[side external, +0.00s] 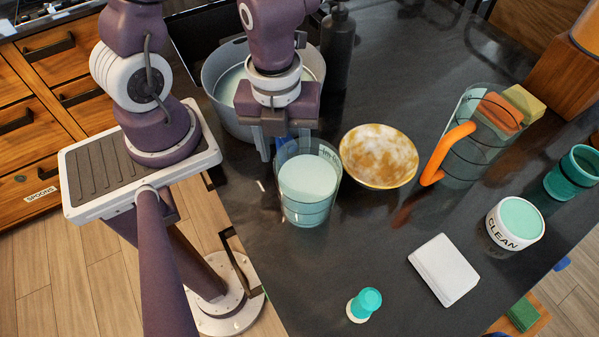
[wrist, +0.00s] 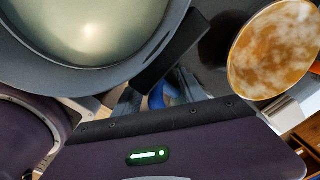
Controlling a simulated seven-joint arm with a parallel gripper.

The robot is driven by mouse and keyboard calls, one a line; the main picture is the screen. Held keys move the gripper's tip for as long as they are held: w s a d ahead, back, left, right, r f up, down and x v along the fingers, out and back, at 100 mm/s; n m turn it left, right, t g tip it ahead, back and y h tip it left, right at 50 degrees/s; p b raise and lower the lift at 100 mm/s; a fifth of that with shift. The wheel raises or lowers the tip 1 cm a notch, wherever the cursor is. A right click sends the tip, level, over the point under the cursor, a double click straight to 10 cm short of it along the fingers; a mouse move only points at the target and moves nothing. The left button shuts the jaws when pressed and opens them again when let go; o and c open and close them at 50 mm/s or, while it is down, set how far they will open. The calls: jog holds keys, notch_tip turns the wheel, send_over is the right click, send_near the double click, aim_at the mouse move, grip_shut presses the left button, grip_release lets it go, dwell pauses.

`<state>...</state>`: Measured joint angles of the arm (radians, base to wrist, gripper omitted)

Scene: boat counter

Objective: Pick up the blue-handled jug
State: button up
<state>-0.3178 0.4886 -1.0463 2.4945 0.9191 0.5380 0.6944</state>
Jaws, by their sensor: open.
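The blue-handled jug (side external: 310,200) is a clear cylinder with dark markings and pale contents. It stands upright on the dark counter in the side external view. Its blue handle (side external: 281,147) is on the far side, at my gripper, and is mostly hidden. My gripper (side external: 280,152) points down at that handle, with its jaws open. In the wrist view the blue handle (wrist: 157,97) shows between the fingers of my gripper (wrist: 158,92). I cannot tell whether either finger touches it. The jug's body is not clearly visible in the wrist view.
A large grey pot (side external: 213,72) stands close behind my gripper. A brown-and-white bowl (side external: 378,155) is just right of the jug. An orange-handled jug (side external: 462,160), a white "CLEAN" tub (side external: 515,222), a white block (side external: 443,268) and a dark bottle (side external: 338,45) stand around.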

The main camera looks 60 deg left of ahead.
grip_shut()
dwell(1.3)
